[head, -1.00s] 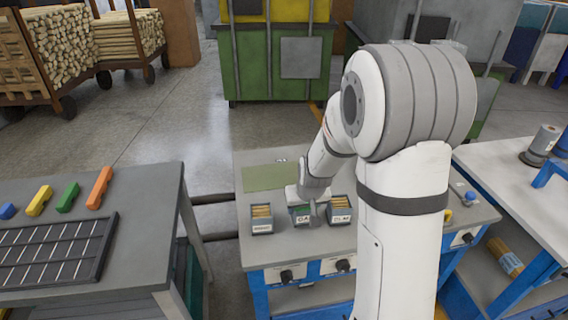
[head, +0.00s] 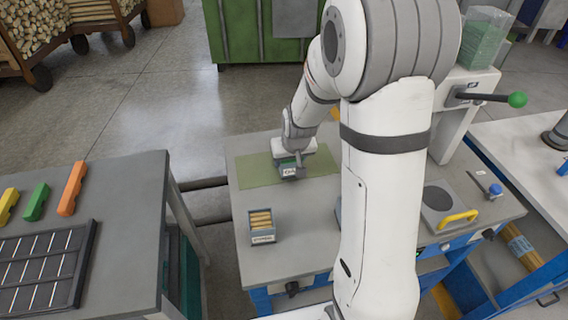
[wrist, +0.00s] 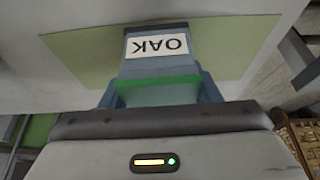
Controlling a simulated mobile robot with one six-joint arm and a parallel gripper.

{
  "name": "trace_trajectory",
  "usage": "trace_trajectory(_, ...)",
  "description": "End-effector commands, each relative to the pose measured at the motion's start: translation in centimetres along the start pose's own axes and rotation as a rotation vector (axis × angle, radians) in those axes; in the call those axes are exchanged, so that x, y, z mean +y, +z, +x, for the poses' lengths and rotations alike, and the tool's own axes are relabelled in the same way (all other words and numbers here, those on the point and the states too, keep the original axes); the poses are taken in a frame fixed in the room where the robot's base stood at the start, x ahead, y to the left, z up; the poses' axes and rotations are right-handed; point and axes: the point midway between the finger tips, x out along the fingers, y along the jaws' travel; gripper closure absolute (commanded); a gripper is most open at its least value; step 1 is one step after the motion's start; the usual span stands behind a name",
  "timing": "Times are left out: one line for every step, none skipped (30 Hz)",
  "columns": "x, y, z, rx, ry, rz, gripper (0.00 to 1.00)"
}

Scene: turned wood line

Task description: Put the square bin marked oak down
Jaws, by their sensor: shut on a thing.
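The oak bin (head: 289,173) is a small blue-grey box with a white label. It is held by my gripper (head: 291,162), over the right part of the flat green mat (head: 258,174) on the grey workbench. In the wrist view the label on the bin (wrist: 157,64) reads OAK upside down, and the mat (wrist: 88,55) spreads behind it. My gripper is shut on the bin. I cannot tell whether the bin's bottom touches the mat. My fingertips are hard to make out.
Another bin (head: 262,228) holding wooden sticks stands nearer on the bench. A further bin is mostly hidden behind my arm. A press with a green-knobbed lever (head: 490,98) stands at the right. The left part of the mat is clear. A separate table (head: 120,225) stands left.

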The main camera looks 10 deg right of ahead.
Motion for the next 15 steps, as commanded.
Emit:
trace_trajectory(-0.1,-0.4,-0.2,0.004,0.000,0.002,0.74)
trace_trajectory(-0.4,-0.7,-0.4,0.006,-0.001,0.002,0.74)
trace_trajectory(-1.0,-1.3,-0.9,0.007,-0.003,-0.001,0.74)
trace_trajectory(-1.6,-1.9,-1.4,0.008,-0.005,-0.001,0.74)
trace_trajectory(-2.1,-2.5,-2.0,0.008,-0.006,-0.001,0.74)
trace_trajectory(-3.0,-3.2,-2.8,0.008,-0.006,-0.001,0.74)
trace_trajectory(-3.5,-3.7,-3.4,0.008,-0.004,0.001,0.74)
trace_trajectory(-4.0,-4.1,-4.0,0.007,-0.004,0.003,0.74)
trace_trajectory(-4.5,-4.6,-4.8,0.007,-0.001,0.005,0.74)
trace_trajectory(-4.9,-4.8,-5.2,0.005,0.001,0.006,0.74)
trace_trajectory(-5.1,-5.0,-5.4,0.005,0.003,0.009,0.74)
trace_trajectory(-5.3,-5.0,-5.4,0.003,0.005,0.011,0.74)
trace_trajectory(-5.4,-4.9,-5.2,0.000,0.007,0.012,0.74)
trace_trajectory(-5.5,-4.8,-4.8,-0.002,0.008,0.014,0.74)
trace_trajectory(-5.5,-4.4,-4.1,-0.005,0.008,0.015,0.74)
